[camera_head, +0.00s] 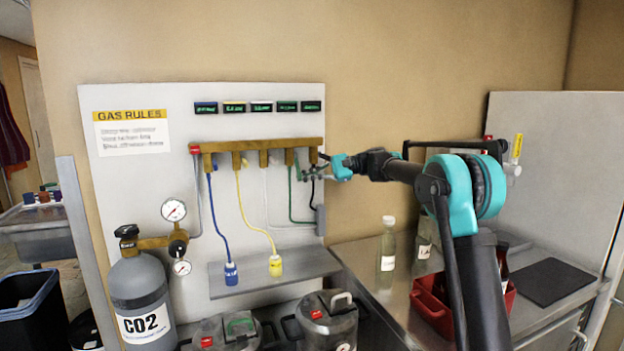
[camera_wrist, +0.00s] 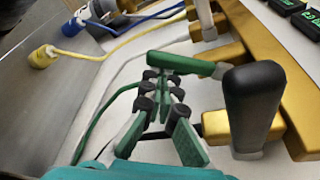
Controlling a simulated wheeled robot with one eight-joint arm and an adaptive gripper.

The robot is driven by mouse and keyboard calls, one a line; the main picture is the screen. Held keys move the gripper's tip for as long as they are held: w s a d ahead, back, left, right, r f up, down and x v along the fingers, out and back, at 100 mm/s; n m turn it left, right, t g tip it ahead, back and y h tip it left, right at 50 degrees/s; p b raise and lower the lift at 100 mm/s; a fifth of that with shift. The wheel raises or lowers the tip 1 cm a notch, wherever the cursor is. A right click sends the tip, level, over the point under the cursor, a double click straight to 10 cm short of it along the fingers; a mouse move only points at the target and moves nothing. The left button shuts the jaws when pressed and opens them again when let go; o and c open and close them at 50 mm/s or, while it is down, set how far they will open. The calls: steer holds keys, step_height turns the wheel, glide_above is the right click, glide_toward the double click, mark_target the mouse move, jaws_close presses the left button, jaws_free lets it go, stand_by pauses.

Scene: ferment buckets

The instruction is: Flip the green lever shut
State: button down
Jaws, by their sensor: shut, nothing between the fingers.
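The green lever (camera_wrist: 180,64) shows in the wrist view, sticking out to the left from a grey valve stem on the brass manifold. It lies roughly along the direction of the outlets. My gripper (camera_wrist: 163,77) is shut and empty, its tips close below the lever; I cannot tell whether they touch it.
A black lever (camera_wrist: 252,100) stands close right of my gripper. A green hose (camera_head: 291,195), a yellow hose (camera_head: 244,210) and a blue hose (camera_head: 215,205) hang from the manifold. A shelf (camera_head: 240,285) is below. Bottles (camera_head: 388,245) and a red crate (camera_head: 430,300) stand right.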

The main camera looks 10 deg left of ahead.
steer(key=shift+s+d+r, duration=0.45)
steer(key=shift+s+d, duration=0.05)
steer(key=shift+s, duration=0.05)
steer(key=shift+s+r, duration=0.1)
stand_by(0.3)
